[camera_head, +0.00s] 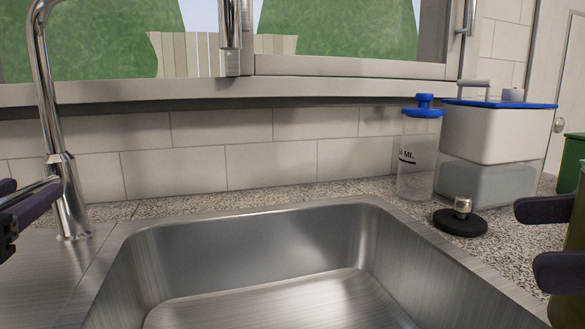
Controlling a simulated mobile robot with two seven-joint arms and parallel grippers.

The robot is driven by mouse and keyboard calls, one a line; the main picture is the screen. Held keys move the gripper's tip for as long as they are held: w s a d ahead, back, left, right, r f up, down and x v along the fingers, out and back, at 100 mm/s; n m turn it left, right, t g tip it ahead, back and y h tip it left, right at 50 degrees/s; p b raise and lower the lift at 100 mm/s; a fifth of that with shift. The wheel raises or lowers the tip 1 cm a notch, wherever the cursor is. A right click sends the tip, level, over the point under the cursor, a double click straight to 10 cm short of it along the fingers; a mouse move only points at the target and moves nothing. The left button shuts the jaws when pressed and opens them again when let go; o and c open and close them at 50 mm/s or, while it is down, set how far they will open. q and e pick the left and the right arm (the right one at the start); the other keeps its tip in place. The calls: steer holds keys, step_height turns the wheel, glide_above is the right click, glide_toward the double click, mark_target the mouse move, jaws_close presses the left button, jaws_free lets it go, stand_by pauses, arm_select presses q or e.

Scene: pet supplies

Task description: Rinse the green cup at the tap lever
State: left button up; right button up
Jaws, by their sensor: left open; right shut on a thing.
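The metal tap (70,200) rises at the left of the sink, its neck leaving the top of the picture. Its lever (36,190) reaches left from the tap's body. My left gripper (18,205) is at the left edge, open, with its dark purple fingers close to the lever; I cannot tell if they touch it. My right gripper (540,240) is at the right edge, shut on an olive-green thing (566,312), apparently the green cup. It is mostly cut off by the frame and partly hidden by the fingers.
The steel sink basin (270,250) is empty in the middle. A black stopper (460,218), a clear bottle with a blue top (417,155) and a white-and-clear container (495,140) stand on the right counter. A green container (574,160) is behind. A vertical metal piece (230,35), perhaps the spout, hangs above.

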arm_select(q)
steer(key=shift+x, duration=0.8)
steer(key=shift+c, duration=0.4)
jaws_close()
stand_by(0.5)
